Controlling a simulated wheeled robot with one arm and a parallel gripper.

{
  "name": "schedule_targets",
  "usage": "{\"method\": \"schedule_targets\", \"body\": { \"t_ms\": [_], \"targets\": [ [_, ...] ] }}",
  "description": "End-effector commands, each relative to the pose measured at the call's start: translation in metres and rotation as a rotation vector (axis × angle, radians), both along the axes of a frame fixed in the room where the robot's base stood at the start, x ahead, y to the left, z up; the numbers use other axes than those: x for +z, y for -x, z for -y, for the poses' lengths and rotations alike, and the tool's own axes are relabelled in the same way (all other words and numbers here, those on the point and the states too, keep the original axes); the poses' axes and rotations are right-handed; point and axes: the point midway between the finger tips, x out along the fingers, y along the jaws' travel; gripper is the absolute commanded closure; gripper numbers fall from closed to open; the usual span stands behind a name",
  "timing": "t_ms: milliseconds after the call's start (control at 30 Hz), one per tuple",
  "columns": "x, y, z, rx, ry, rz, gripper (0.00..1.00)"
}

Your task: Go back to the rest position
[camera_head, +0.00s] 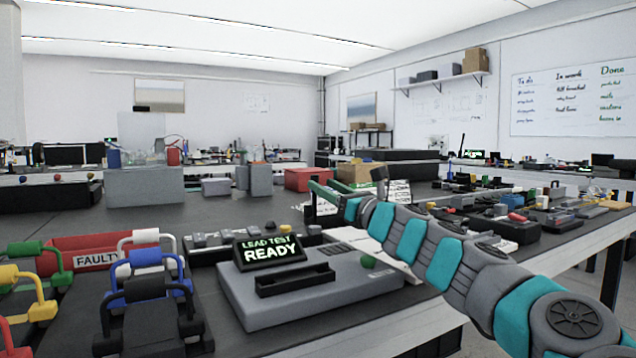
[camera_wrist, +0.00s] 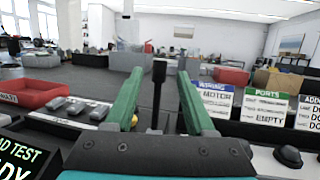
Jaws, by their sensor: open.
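My gripper (camera_head: 322,196) has green fingers and hangs over the bench behind the lead tester, at the end of my grey and teal arm. In the wrist view, my gripper (camera_wrist: 159,78) has its two fingers spread apart. A thin dark upright shape (camera_wrist: 159,80) shows between them; I cannot tell whether it is held or part of the tool. The grey lead tester (camera_head: 310,285) reads "LEAD TEST READY", with a green button on its right. No marked rest position is visible.
A red "FAULTY" bin (camera_head: 85,250) stands left, behind several coloured lead holders (camera_head: 150,290). A dark tray with tools (camera_head: 490,222) lies right of my arm.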

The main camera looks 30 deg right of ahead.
Motion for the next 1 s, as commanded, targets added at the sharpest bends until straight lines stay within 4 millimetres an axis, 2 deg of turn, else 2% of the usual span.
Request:
{"method": "schedule_targets", "body": {
  "t_ms": [167, 667, 767, 1000],
  "targets": [
    [-0.001, 0.007, 0.001, 0.002, 0.000, 0.001, 0.45],
    [-0.001, 0.007, 0.000, 0.002, 0.000, 0.001, 0.45],
    [0.007, 0.007, 0.000, 0.002, 0.000, 0.001, 0.45],
    [0.048, 0.007, 0.000, 0.002, 0.000, 0.001, 0.45]
  ]
}}
